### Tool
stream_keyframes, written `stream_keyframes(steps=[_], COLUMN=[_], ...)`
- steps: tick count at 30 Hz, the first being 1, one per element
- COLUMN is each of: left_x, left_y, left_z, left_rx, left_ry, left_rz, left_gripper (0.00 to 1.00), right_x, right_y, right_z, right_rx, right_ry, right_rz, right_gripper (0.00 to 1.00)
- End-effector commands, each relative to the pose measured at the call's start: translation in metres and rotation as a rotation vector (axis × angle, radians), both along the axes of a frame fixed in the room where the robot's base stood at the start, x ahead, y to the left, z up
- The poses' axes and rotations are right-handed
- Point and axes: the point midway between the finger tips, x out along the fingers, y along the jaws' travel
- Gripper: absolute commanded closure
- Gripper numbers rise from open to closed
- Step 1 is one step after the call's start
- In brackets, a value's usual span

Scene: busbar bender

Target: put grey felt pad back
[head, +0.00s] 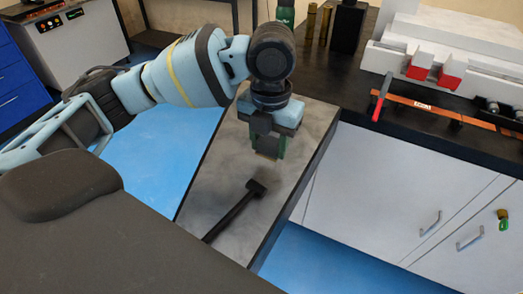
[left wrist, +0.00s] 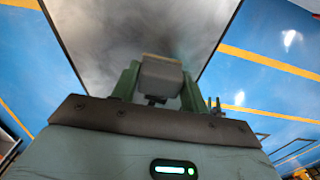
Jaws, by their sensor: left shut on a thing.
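My left gripper (head: 268,150) points down over the grey-topped bench (head: 300,150) in the head view. Its green fingers are shut on a small grey block with a tan edge, which looks like the grey felt pad (left wrist: 161,77) and sits between both fingers in the left wrist view. In the head view the fingers mostly hide the pad. The gripper and pad appear to be above the bench top; the exact gap cannot be told. My right gripper is in neither view.
A black hammer-like tool (head: 236,208) lies on the bench just below the gripper. To the right, a dark counter (head: 350,95) holds a white machine with red blocks (head: 447,78), a red-handled tool (head: 381,97) and an orange bar (head: 425,106). Brass cylinders (head: 311,22) stand behind.

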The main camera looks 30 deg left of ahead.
Motion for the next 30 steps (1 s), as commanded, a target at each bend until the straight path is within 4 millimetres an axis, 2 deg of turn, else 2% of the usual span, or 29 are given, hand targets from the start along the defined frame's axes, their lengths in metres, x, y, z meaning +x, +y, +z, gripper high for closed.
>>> stream_keyframes(steps=[11,18,30], left_x=[-0.002,-0.003,-0.002], left_y=[0.015,0.014,0.014], left_z=[-0.002,-0.035,-0.039], left_rx=[0.001,0.002,0.001], left_ry=[0.000,0.002,-0.001], left_rz=[0.000,-0.001,-0.001], left_gripper=[0.84,0.84,0.84], right_x=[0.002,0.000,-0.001], right_y=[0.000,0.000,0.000], right_z=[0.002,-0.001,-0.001], right_rx=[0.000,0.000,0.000], right_ry=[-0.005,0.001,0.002], right_rz=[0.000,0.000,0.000], right_gripper=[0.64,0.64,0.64])
